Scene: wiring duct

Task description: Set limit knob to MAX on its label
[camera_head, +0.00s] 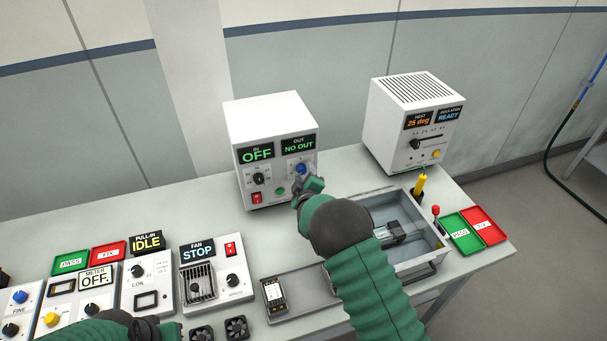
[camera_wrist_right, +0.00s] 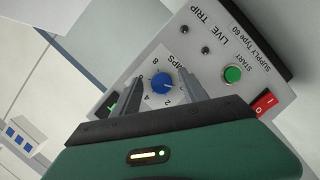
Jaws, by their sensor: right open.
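A white supply box (camera_head: 275,150) stands at the back of the bench, with displays reading IN OFF and OUT NO OUT. A blue knob (camera_wrist_right: 162,83) on its front panel sits in a numbered dial ending in "MPS"; it also shows in the head view (camera_head: 300,169). No MAX mark is readable. My right gripper (camera_wrist_right: 166,88) is open, its fingers on either side of the blue knob; contact cannot be told. It also shows in the head view (camera_head: 304,187). My left gripper (camera_head: 155,329) is low at the front left, its jaws unclear.
On the panel are a green START button (camera_wrist_right: 232,74) and a red switch (camera_wrist_right: 265,102). A second white box (camera_head: 413,120) stands to the right. A grey tray (camera_head: 437,241) lies beside my right arm. Several modules, including a fan unit (camera_head: 215,277), line the front left.

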